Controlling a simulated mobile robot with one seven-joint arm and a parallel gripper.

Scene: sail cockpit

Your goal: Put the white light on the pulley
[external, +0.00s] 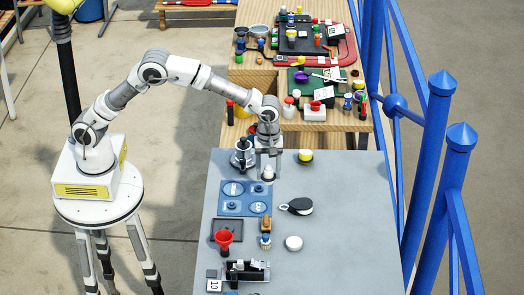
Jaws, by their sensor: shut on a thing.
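My gripper (268,168) points down over the far part of the grey table. It is shut on a small white thing with a rounded top, which looks like the white light (268,174). The fingers partly hide the light, and I cannot tell whether its base touches the table. A black rounded block with a pale loop at its left end, which looks like the pulley (299,206), lies on the table nearer the camera and right of my gripper. Its top is bare.
A dark metal winch-like thing (243,157) stands close left of my gripper. A yellow-topped cylinder (305,156) is to the right. The table's right side (350,220) is clear.

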